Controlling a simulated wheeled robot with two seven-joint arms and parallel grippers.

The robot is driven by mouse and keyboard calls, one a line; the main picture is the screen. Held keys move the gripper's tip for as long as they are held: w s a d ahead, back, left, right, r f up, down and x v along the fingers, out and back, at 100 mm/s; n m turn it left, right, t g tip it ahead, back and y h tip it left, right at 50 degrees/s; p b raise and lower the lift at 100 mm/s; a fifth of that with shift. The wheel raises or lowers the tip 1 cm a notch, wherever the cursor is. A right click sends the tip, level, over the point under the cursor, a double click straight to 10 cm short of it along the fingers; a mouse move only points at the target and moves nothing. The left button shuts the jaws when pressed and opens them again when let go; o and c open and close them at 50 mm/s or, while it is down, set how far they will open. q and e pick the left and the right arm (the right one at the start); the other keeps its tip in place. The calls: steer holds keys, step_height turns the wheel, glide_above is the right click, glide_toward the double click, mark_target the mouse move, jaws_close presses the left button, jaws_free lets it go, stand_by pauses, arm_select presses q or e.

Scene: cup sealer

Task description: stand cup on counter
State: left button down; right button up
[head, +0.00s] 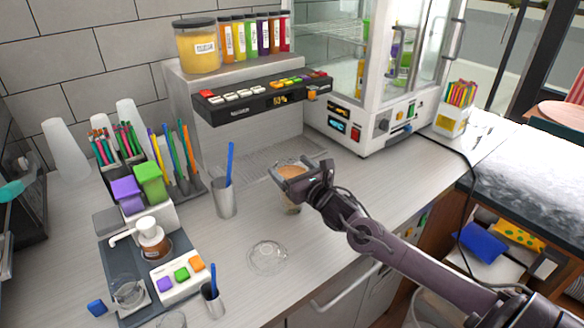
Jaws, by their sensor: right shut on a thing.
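A cup with a tan, drink-coloured top (291,171) is near the middle of the counter (325,220), in front of the dispenser's drip grate. My right gripper (290,178) comes in from the lower right and is shut on the cup near its rim. The cup looks upright; its lower part shows below the gripper. I cannot tell whether its base touches the counter. My left gripper is not in view.
A clear dome lid (268,256) lies on the counter in front of the cup. A metal tumbler with a blue straw (225,198) stands to the left. A white glass-doored cabinet (375,75) stands behind right. Free counter lies right of my gripper.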

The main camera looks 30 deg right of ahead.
steer(key=o, duration=1.5)
steer(key=shift+f, duration=0.1)
steer(key=shift+o, duration=1.4)
steer(key=shift+r, duration=0.25)
steer(key=s+b, duration=0.2)
steer(key=s, duration=1)
